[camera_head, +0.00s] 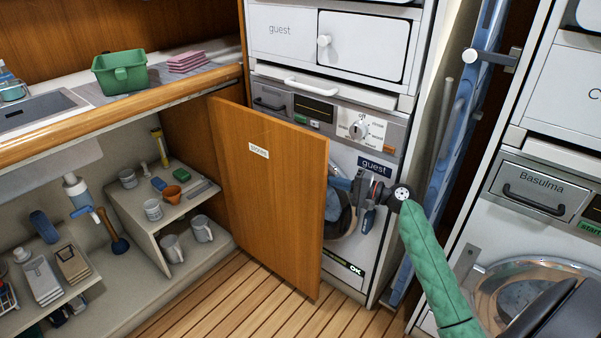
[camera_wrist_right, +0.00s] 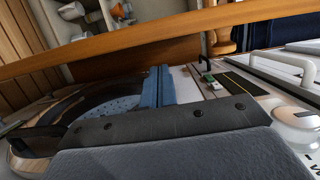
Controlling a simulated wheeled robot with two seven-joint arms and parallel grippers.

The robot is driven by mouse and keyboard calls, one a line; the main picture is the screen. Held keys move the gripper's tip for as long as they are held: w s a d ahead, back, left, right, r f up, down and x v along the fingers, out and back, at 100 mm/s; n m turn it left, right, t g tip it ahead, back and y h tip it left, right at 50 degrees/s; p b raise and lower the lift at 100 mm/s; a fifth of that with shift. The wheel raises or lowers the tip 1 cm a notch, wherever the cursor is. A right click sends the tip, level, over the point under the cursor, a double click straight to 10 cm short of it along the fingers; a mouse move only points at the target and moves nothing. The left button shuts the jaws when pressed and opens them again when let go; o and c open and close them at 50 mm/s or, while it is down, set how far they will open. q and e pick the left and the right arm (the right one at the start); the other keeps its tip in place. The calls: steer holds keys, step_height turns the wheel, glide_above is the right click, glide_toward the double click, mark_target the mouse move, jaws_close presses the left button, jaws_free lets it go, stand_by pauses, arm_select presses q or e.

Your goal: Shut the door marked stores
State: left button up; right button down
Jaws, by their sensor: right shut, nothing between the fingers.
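The wooden door marked stores (camera_head: 270,185) stands open in the head view, swung out from the cupboard under the counter. Its label (camera_head: 258,150) faces me. My right gripper (camera_head: 340,184) is at the door's right-hand free edge, between the door and the guest washing machine. It is shut and empty. The door edge partly hides it, and I cannot tell whether they touch. In the right wrist view the blue fingers (camera_wrist_right: 158,88) point toward a long wooden edge (camera_wrist_right: 130,48), which looks like the door's. My left gripper is not in view.
The open cupboard holds mugs, a terracotta pot (camera_head: 172,194), a low shelf (camera_head: 140,213) and bottles. A green basket (camera_head: 120,72) and pink cloths (camera_head: 187,62) lie on the counter. The guest machine (camera_head: 345,255) stands close behind the door. The plank floor (camera_head: 245,300) in front is clear.

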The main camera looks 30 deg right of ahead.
mark_target(306, 172)
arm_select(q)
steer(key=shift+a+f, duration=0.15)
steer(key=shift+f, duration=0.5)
arm_select(e)
steer(key=x, duration=1)
steer(key=shift+w+d+r, duration=0.1)
steer(key=shift+w+r, duration=0.2)
steer(key=shift+w, duration=0.05)
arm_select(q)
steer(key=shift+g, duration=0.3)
